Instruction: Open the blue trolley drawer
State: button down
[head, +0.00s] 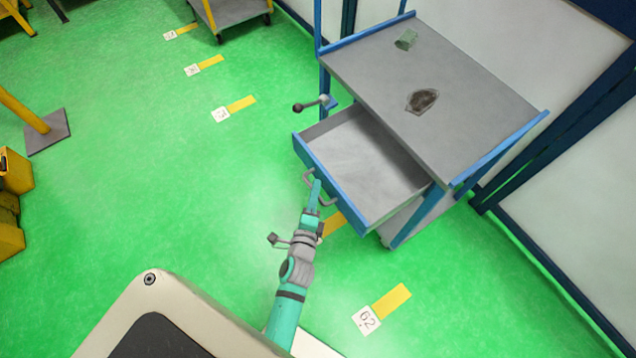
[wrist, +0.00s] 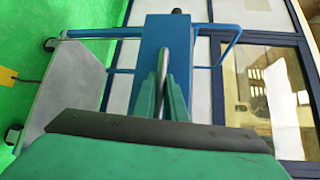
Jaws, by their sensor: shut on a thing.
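The blue trolley (head: 430,80) stands at the right in the head view, with a grey top. Its drawer (head: 365,165) is pulled out toward me, and its grey inside shows empty. The drawer's blue front (head: 330,172) carries a grey bar handle (head: 309,178). My gripper (head: 316,190) is at the handle, with its fingers shut on it. In the wrist view the green fingers (wrist: 162,100) close around the grey handle bar (wrist: 162,62), with the blue drawer front (wrist: 150,45) behind.
Wall panels (head: 570,150) stand behind. Green floor (head: 150,120) at the left is mostly clear.

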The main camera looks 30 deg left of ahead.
jog(key=shift+s, duration=0.15)
jog(key=c, duration=1.8)
grip_release()
jog(key=v, duration=1)
jog(key=shift+s+d+r, duration=0.1)
jog(key=shift+s+d, duration=0.1)
jog(key=shift+s, duration=0.1)
jog(key=s+d+r+n+h, duration=0.2)
jog(key=s+d+r+n, duration=0.1)
jog(key=s+d+n, duration=0.1)
jog(key=s+d+r+n+h, duration=0.2)
jog(key=s+d+n, duration=0.3)
jog(key=d, duration=0.4)
jog(key=s+d+r+n+h, duration=0.1)
jog(key=s+d+r+n, duration=0.4)
jog(key=d+n, duration=0.1)
jog(key=shift+s+d+r+n+h, duration=0.15)
jog(key=shift+d+n+h, duration=0.15)
jog(key=shift+d+h, duration=0.1)
